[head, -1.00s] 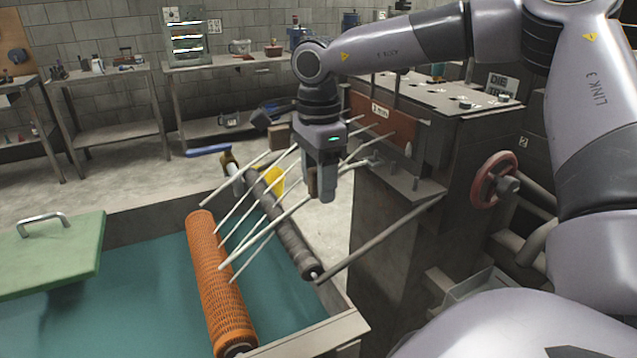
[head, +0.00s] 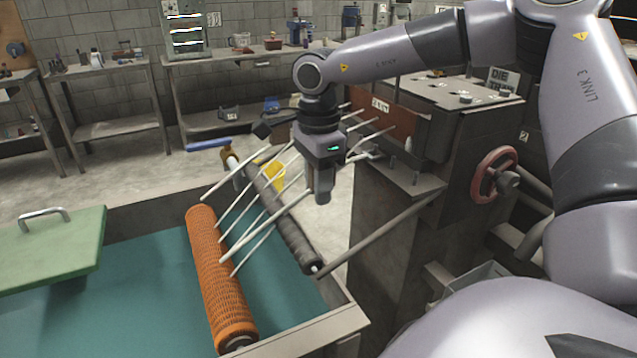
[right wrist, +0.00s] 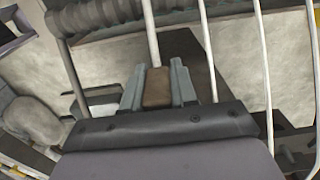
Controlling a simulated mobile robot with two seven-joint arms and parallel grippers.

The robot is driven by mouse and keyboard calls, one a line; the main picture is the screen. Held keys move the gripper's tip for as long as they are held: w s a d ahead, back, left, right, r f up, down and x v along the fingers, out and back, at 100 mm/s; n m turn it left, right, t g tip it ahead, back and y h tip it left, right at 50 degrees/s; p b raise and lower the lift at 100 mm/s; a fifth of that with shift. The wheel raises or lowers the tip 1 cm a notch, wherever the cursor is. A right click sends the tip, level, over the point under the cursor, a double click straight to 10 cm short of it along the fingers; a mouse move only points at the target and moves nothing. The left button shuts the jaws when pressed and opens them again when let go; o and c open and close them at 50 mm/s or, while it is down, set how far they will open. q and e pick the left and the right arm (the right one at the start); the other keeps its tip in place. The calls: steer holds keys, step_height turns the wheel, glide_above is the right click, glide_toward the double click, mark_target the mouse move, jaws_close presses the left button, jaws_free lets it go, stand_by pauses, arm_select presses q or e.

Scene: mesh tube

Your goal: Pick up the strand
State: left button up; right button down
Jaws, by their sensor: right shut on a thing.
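Several pale strands (head: 267,224) run from the die block (head: 380,108) down and left toward an orange mesh roll (head: 217,275). Their lower ends stop just above or beside the roll. My right gripper (head: 321,196) is among the strands, pointing down, shut on one strand. In the right wrist view, my right gripper (right wrist: 158,86) has a brown piece between its grey fingers, and the gripped strand (right wrist: 151,32) runs up from there. Other strands (right wrist: 208,45) pass to the right, apart from the fingers. My left gripper is not in view.
A dark ribbed roller (head: 283,222) lies beyond the orange roll, over a teal-lined tank (head: 130,315). A green lid (head: 50,250) sits at the left. A red handwheel (head: 490,173) is on the machine at right. A yellow container (head: 274,174) stands behind.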

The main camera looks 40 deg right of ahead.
step_height(320, 180, up, 24)
steer(key=p, duration=0.5)
steer(key=shift+r+p, duration=0.2)
steer(key=shift+p, duration=0.15)
stand_by(0.5)
steer(key=shift+f, duration=0.15)
